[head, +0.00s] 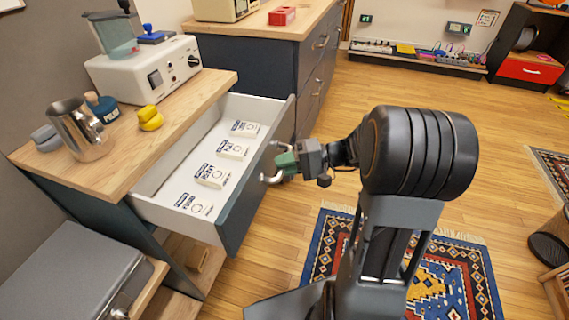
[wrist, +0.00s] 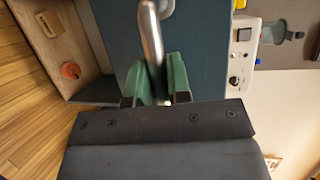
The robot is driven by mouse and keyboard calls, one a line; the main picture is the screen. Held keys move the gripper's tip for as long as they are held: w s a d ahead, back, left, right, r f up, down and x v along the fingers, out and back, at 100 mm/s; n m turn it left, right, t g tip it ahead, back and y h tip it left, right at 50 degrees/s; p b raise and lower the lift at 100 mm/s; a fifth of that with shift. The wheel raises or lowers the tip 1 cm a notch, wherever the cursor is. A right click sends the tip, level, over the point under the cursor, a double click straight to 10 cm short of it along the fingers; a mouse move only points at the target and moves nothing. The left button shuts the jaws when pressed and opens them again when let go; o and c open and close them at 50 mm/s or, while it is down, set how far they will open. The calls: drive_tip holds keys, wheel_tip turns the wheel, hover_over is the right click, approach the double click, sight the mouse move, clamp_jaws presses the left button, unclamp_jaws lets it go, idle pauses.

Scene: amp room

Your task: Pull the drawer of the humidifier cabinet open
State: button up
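The humidifier cabinet (head: 110,150) has a wooden top and a dark blue-grey body. Its drawer (head: 243,208) stands well out from the body, with the white interior and several labelled flat packs showing. The curved metal handle (head: 270,178) is on the drawer front; it also shows in the wrist view (wrist: 151,32). My gripper (head: 287,163) is at this handle. In the wrist view its green fingers (wrist: 159,80) lie on both sides of the bar and look closed on it. The fingertips' contact is partly hidden. The white humidifier (head: 140,75) with a teal tank stands on top.
A metal pitcher (head: 78,130), a teal jar (head: 102,107) and a yellow item (head: 150,118) stand on the cabinet top. Another dark drawer unit (head: 255,65) is behind. A patterned rug (head: 465,285) lies beneath my arm. Open wooden floor (head: 330,110) lies to the right.

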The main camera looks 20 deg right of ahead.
drive_tip(key=o, duration=0.4)
drive_tip(key=shift+d, duration=0.1)
drive_tip(key=p+v, duration=0.3)
drive_tip(key=v, duration=1)
drive_tip(key=shift+d, duration=0.3)
drive_tip(key=shift+r, duration=0.15)
drive_tip(key=s+a+r+n+h+p, duration=0.1)
drive_tip(key=a+r+h+p, duration=0.3)
drive_tip(key=r+p, duration=0.5)
drive_tip(key=s+a+r+n+h+p, duration=0.1)
drive_tip(key=s+a+r+h+p, duration=0.3)
drive_tip(key=r+p, duration=0.5)
drive_tip(key=s+a+r+n+h+p, duration=0.1)
drive_tip(key=s+a+r+h+p, duration=0.2)
drive_tip(key=r+h+p, duration=0.4)
wheel_tip(320, 180, up, 3)
drive_tip(key=a+p, duration=0.1)
drive_tip(key=p, duration=0.2)
drive_tip(key=shift+a+n+h, duration=0.2)
drive_tip(key=shift+n+h, duration=0.1)
